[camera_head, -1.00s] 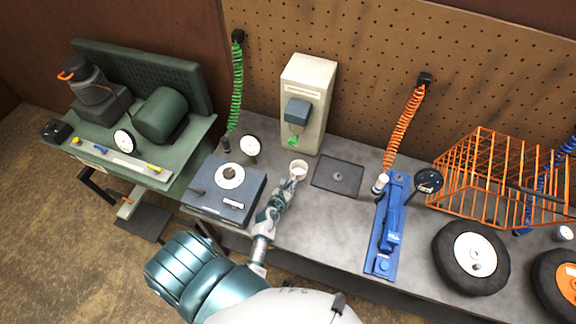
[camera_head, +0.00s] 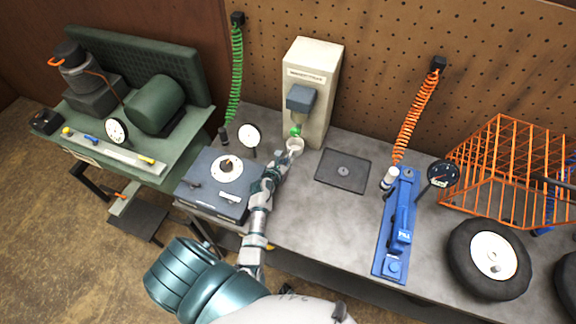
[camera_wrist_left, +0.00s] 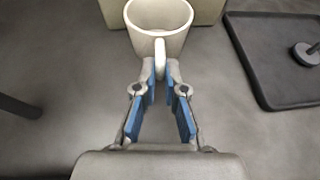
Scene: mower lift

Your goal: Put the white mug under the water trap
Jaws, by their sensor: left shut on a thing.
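The white mug (camera_head: 295,145) is upright at the foot of the beige water trap unit (camera_head: 311,90), below its grey box and the green tip (camera_head: 296,131). My left gripper (camera_head: 284,158) is shut on the mug's handle. In the left wrist view the mug (camera_wrist_left: 160,18) shows its open, empty-looking inside, and the blue-padded fingers of the gripper (camera_wrist_left: 160,80) close on its handle. I cannot tell whether the mug's base touches the bench. My right gripper is not in view.
A dark tray (camera_head: 343,171) lies right of the mug. A blue-grey box with a dial (camera_head: 215,184) and a gauge (camera_head: 249,136) stand to the left. A blue tool (camera_head: 397,225), wheels (camera_head: 489,258) and an orange basket (camera_head: 508,170) are further right.

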